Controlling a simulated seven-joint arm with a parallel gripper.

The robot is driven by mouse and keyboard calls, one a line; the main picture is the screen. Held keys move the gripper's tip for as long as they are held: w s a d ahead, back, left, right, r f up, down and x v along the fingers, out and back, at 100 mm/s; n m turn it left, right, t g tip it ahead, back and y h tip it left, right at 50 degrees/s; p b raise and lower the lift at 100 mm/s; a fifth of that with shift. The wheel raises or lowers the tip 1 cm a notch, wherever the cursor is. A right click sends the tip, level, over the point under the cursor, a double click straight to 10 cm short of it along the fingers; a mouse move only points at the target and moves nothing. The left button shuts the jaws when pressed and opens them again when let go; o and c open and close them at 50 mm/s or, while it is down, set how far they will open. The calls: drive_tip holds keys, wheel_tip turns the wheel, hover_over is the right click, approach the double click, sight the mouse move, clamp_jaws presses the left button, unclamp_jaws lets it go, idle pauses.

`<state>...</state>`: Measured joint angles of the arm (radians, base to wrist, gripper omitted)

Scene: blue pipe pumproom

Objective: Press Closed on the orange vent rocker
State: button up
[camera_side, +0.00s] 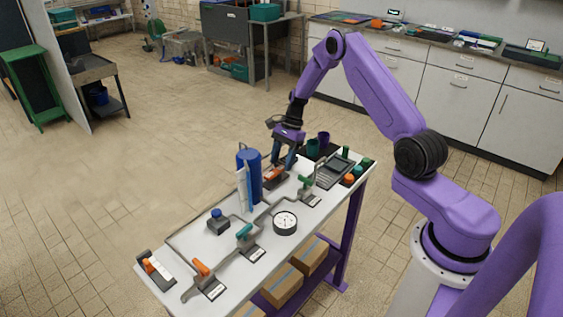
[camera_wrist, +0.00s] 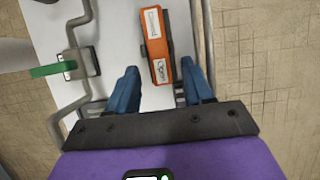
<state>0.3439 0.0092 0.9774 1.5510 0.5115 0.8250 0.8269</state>
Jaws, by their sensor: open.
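The orange vent rocker (camera_wrist: 153,40) is in the upper middle of the wrist view, on a dark base. It carries two white labels, one toward each end; their print is small and sideways.
A blue cylinder (camera_side: 254,170) stands close to my gripper. A green-handled valve (camera_wrist: 53,69) on grey pipes lies left of the rocker. A dial gauge (camera_side: 285,222), an orange-handled valve (camera_side: 201,268) and an orange-and-white switch (camera_side: 156,268) are farther along the bench. Cups (camera_side: 318,143) stand behind.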

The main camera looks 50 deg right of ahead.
drive_tip(key=shift+a+f, duration=0.25)
drive_tip(key=shift+f, duration=0.25)
clamp_jaws()
drive_tip(key=shift+a+r+h, duration=0.25)
drive_tip(key=shift+a+h, duration=0.05)
drive_tip(key=shift+h, duration=0.8)
drive_tip(key=shift+a+r+h, duration=0.25)
drive_tip(key=shift+h, duration=0.85)
unclamp_jaws()
